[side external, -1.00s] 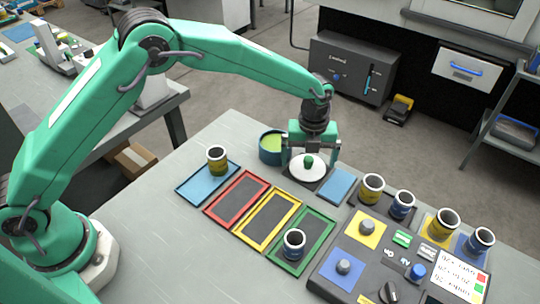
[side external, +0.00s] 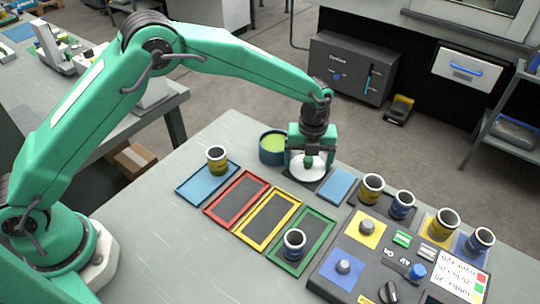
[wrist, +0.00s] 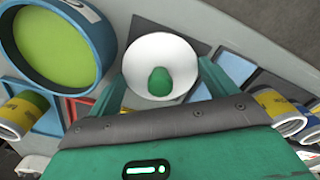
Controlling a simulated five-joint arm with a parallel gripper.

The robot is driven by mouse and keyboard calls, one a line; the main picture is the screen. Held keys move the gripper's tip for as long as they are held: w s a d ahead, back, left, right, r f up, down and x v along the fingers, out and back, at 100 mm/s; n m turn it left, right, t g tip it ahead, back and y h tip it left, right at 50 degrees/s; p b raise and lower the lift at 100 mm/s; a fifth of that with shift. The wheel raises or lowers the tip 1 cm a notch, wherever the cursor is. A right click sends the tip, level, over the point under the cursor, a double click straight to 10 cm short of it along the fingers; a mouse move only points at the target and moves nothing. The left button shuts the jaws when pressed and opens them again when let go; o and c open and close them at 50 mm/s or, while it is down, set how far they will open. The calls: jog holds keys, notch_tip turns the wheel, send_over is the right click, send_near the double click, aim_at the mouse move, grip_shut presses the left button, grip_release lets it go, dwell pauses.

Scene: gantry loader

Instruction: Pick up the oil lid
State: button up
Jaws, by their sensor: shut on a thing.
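The oil lid (side external: 301,172) is a white disc with a green knob. It is at a dark square pad on the table, beside the blue round pot (side external: 267,157) of yellow-green oil. My gripper (side external: 309,164) points down over the lid and is shut on its knob. In the wrist view the lid (wrist: 148,50) lies level ahead of my fingers, with its green knob in the middle. The fingers hide part of the lid in the side view. I cannot tell whether the lid is clear of the pad.
A blue pad (side external: 336,184) lies close to the right. Red (side external: 223,217), yellow (side external: 251,241) and green (side external: 279,262) framed trays lie in front. A can (side external: 217,161) stands on a blue tray. A control panel (side external: 385,270) with several cans is at right.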

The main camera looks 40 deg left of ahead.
aim_at(309, 158)
jog(key=shift+r, duration=0.1)
jog(key=shift+r, duration=0.45)
notch_tip(309, 158, up, 3)
jog(key=shift+r, duration=0.15)
jog(key=s+d+r, duration=0.6)
jog(key=s, duration=0.3)
jog(key=shift+s+d+r, duration=0.3)
jog(key=shift+s, duration=0.05)
jog(key=w+a+n, duration=0.3)
jog(key=w+a, duration=0.2)
jog(key=a, duration=0.3)
jog(key=w+a+n, duration=0.3)
jog(key=w+a, duration=0.1)
jog(key=a, duration=0.5)
jog(key=shift+w, duration=0.35)
